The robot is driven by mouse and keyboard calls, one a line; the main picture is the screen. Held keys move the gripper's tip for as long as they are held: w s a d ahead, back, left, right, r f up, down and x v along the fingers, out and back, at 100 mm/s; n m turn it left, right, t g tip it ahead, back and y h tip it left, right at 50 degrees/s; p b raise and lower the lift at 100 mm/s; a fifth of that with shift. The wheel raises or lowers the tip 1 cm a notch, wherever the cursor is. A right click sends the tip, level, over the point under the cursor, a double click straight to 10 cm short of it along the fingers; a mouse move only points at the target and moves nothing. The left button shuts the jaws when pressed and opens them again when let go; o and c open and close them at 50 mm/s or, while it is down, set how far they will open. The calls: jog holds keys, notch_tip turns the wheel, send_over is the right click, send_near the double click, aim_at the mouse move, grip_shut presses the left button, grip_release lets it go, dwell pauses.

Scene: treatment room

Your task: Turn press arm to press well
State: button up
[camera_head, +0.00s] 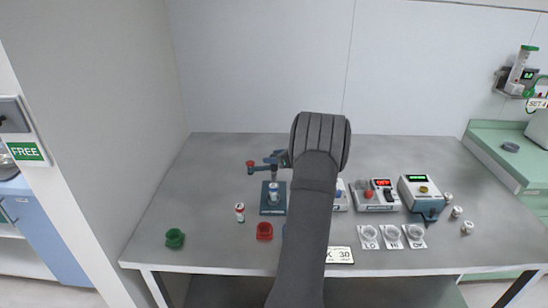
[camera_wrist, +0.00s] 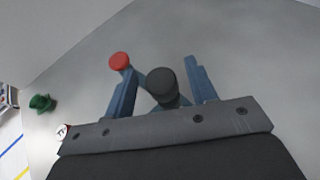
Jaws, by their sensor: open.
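The press has a dark teal base (camera_head: 273,209) left of my arm in the head view. A small white and blue vial (camera_head: 273,188) stands on it. The press arm ends in a red knob (camera_head: 251,164), pointing left; the knob also shows in the wrist view (camera_wrist: 119,61). In the wrist view my gripper (camera_wrist: 160,66) is open, with blue fingers on either side of the dark round post top (camera_wrist: 162,84). The press arm runs behind the left finger. Whether a finger touches it, I cannot tell. In the head view my forearm and wrist hide part of the press.
On the grey table (camera_head: 210,160) stand a green cup (camera_head: 174,238), a red cup (camera_head: 264,231) and a vial (camera_head: 239,211). Right of my arm are a device with a red display (camera_head: 376,195), a device with a green display (camera_head: 423,195), labelled dishes (camera_head: 391,234) and several loose vials.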

jog(key=shift+w+a+f, duration=0.1)
jog(key=shift+a, duration=0.1)
grip_shut()
jog(key=shift+n+g, duration=0.3)
jog(key=n+g+y, duration=0.2)
jog(key=n+g, duration=0.2)
jog(key=shift+d+f+g, duration=0.1)
jog(key=shift+g, duration=0.3)
jog(key=shift+n+g, duration=2.1)
jog(key=shift+g, duration=0.2)
jog(key=shift+n+g, duration=0.4)
